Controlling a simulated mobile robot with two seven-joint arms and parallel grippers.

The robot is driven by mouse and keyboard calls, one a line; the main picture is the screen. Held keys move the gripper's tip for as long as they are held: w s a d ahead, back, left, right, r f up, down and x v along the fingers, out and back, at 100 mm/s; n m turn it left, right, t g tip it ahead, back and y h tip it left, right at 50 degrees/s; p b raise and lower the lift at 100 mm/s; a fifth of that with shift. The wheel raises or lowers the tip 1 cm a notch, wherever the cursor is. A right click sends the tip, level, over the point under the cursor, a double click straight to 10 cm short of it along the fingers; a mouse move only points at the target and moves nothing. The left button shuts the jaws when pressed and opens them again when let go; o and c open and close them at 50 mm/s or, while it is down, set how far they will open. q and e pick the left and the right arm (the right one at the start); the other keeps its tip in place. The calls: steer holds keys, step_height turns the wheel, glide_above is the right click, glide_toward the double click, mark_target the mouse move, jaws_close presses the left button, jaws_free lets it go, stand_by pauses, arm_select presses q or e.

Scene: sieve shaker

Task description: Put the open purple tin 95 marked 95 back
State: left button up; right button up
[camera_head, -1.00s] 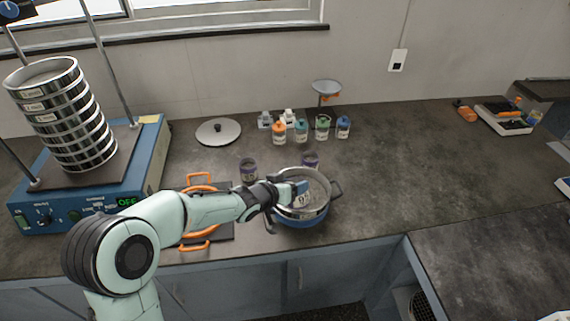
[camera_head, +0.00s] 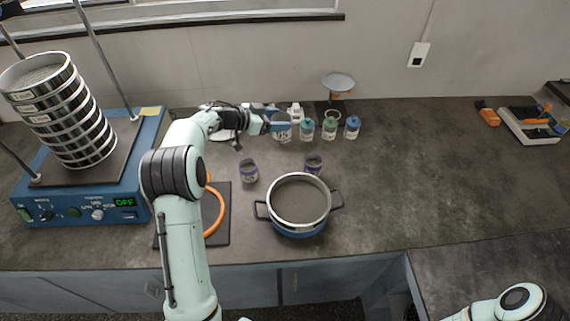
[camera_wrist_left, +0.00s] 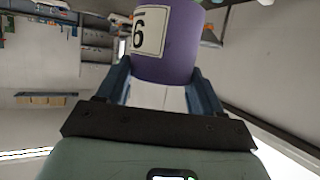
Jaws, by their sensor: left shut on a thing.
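My left gripper (camera_head: 270,124) is shut on a tin (camera_head: 283,132), held in front of the row of bottles at the back of the counter. In the left wrist view the held tin (camera_wrist_left: 168,45) is purple with a white label, between my left fingers (camera_wrist_left: 162,90). The label shows a 6, or a 9 upside down; the rest is cut off. My right gripper is out of view.
A blue pot (camera_head: 300,229) with a steel rim stands in front. The sieve shaker (camera_head: 85,200) is at left.

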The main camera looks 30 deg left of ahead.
arm_select(q)
steer(key=shift+s+a+f+b, duration=0.15)
steer(key=shift+f+b, duration=0.35)
steer(key=shift+f, duration=4.55)
steer(key=shift+s+d+f+b, duration=0.15)
steer(key=shift+f+b, duration=0.35)
steer(key=shift+f, duration=4.5)
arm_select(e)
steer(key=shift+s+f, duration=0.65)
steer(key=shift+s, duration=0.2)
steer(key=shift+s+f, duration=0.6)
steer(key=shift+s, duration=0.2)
arm_select(q)
steer(key=shift+a+f, duration=0.1)
steer(key=o, duration=1.1)
steer(key=shift+b+v, duration=0.75)
steer(key=shift+v, duration=5.3)
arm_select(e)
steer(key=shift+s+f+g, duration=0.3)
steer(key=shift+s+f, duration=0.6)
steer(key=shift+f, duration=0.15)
